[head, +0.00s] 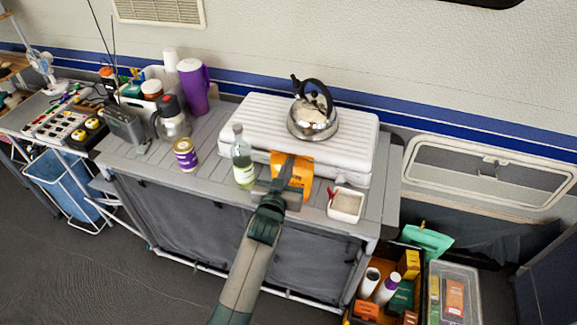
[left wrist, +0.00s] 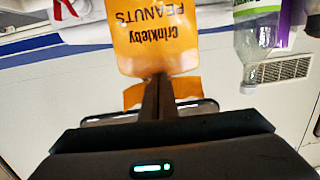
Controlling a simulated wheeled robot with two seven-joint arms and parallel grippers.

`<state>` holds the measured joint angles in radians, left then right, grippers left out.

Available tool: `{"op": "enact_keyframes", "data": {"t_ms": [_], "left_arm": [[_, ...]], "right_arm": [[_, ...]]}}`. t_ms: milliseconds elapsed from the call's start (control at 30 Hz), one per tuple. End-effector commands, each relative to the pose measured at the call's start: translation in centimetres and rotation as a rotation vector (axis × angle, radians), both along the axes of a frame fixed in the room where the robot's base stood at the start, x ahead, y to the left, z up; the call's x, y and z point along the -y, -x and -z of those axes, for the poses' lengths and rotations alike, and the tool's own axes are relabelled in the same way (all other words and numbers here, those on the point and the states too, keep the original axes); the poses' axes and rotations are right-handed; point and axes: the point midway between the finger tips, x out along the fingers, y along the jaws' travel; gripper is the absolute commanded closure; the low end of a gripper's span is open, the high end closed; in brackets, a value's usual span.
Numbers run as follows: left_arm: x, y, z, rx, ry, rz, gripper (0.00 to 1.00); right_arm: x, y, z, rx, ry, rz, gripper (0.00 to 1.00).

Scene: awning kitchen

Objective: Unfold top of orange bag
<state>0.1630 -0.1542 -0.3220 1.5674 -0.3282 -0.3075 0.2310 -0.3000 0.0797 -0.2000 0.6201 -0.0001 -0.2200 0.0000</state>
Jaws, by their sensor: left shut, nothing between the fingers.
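The orange bag (head: 294,168) stands on the grey slatted counter against the white ribbed case. In the left wrist view the bag (left wrist: 158,48) appears upside down, with dark lettering that reads Crinkleby Peanuts. A smaller orange strip (left wrist: 188,89) shows beyond my fingers there; how it joins the bag is hidden. My left gripper (head: 285,186) is at the bag's front in the head view, covering its lower part. In the left wrist view its dark fingers (left wrist: 158,84) are together and empty, over the bag; I cannot tell whether they touch it. My right gripper is not in view.
A clear bottle (head: 241,160) stands close left of the bag. A white tub (head: 346,204) with a red-handled item is close right. A steel kettle (head: 313,121) sits on the white case (head: 262,112) behind. Crates (head: 455,295) stand on the floor at right.

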Motion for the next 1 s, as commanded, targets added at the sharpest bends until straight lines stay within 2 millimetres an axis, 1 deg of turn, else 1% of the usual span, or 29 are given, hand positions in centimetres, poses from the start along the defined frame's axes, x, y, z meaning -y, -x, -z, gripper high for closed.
{"op": "enact_keyframes", "data": {"t_ms": [467, 1000], "left_arm": [[-0.1, 0.2, 0.0, -0.001, -0.001, 0.000, 1.00], [-0.5, 2.0, -0.7, -0.001, -0.001, 0.000, 1.00]], "right_arm": [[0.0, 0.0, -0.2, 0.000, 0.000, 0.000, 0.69], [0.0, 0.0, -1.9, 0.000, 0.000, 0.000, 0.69]]}}
